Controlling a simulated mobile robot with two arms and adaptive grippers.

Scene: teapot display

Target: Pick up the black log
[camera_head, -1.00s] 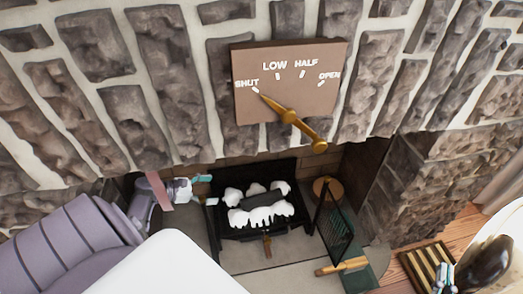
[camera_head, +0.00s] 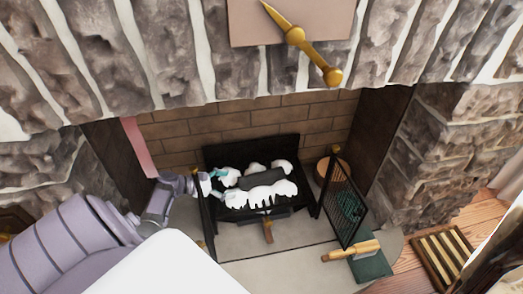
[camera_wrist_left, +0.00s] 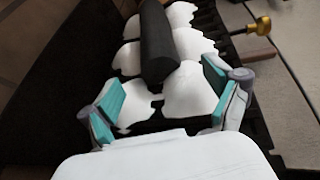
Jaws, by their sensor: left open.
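The black log (camera_head: 264,179) lies on several white lumps (camera_head: 262,195) in the dark fireplace grate (camera_head: 284,213). In the left wrist view the log (camera_wrist_left: 157,45) is a dark cylinder, with its near end facing the camera. My left gripper (camera_head: 215,184) reaches into the fireplace from the left and is at the left side of the grate, beside the white lumps. In the left wrist view its teal-padded fingers (camera_wrist_left: 162,90) are spread wide and empty, with the log's near end just beyond and between them. My right gripper is not in view.
A dark mesh screen (camera_head: 343,212) stands open at the grate's right. A striped wooden board (camera_head: 443,256) is on the floor. The brick wall (camera_head: 270,120) closes the back.

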